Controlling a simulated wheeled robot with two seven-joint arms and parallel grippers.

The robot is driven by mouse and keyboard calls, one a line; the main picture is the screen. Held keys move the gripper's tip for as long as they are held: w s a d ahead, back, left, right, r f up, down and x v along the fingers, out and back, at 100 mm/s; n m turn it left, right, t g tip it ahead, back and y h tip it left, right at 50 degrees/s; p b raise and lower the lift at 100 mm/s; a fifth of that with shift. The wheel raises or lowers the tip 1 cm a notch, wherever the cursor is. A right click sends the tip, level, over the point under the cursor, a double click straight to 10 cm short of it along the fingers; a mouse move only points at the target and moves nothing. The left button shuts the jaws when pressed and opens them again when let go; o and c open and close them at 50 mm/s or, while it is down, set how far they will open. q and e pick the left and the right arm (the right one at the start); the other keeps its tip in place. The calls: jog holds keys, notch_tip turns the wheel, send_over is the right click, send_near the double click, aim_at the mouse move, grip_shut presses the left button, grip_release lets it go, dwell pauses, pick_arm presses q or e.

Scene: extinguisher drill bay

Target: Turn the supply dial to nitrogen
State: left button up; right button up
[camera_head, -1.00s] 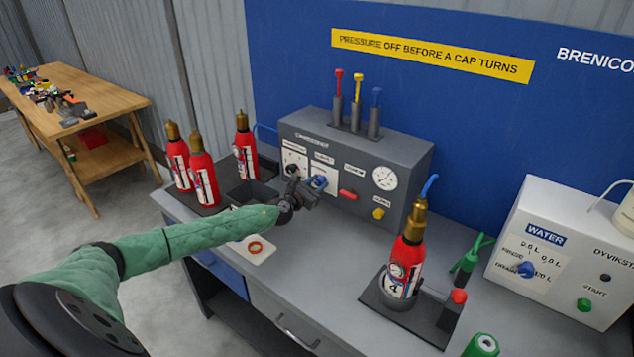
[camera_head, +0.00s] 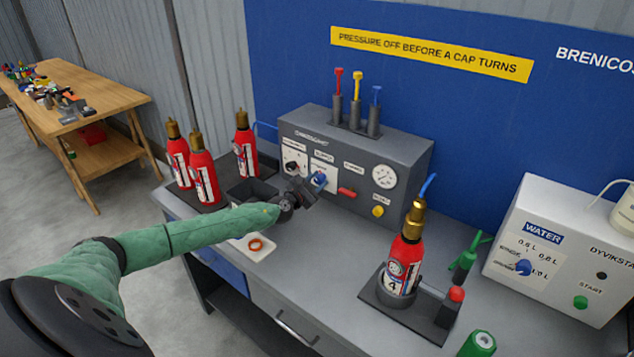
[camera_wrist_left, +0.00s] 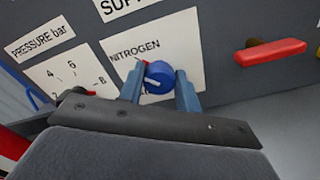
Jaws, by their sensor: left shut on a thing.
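The supply dial (camera_head: 320,179) is a blue knob on a white plate on the front of the grey console. In the left wrist view the dial (camera_wrist_left: 158,78) sits between the two fingers of my left gripper (camera_wrist_left: 160,88), which is shut on it. The word NITROGEN (camera_wrist_left: 135,48) is printed above and left of the dial. A red and white mark shows at the dial's upper left, near that word. The lower part of the plate is hidden by the gripper. In the head view my left gripper (camera_head: 308,188) is tilted at the dial. My right gripper is not in view.
The pressure knob (camera_head: 292,167) is close left of the gripper, and a red lever (camera_head: 347,192) is to its right. Red extinguishers (camera_head: 203,178) stand at the left, and one stands in a holder (camera_head: 386,315) in front.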

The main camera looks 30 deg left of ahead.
pick_arm(q)
jog(key=o, duration=1)
jog(key=shift+c, duration=0.2)
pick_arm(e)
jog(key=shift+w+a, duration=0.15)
pick_arm(q)
jog(key=shift+s+a+f, duration=0.1)
jog(key=shift+s, duration=0.35)
jog(key=s+b, duration=0.2)
jog(key=s, duration=0.5)
jog(key=shift+a+b, duration=0.2)
jog(key=shift+b, duration=0.2)
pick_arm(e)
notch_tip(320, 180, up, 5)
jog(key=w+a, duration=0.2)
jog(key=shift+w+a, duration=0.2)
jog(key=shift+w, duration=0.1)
